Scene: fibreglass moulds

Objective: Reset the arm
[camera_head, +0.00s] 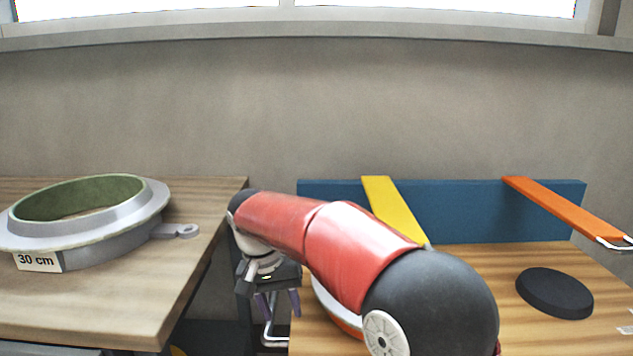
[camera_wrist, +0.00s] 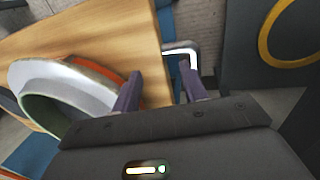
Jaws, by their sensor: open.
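My gripper (camera_head: 278,303) hangs in the gap between the two tables, at the left edge of the right table. My red and black arm reaches across the front of the right table to it.
A grey mould marked "30 cm" (camera_head: 100,235) stands on the left table (camera_head: 120,312). The right table (camera_head: 470,262) carries a blue panel (camera_head: 470,208), a yellow strip (camera_head: 393,208), an orange strip (camera_head: 560,205) and a black disc (camera_head: 554,292). A yellow ring (camera_wrist: 275,35) shows beyond the gripper.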

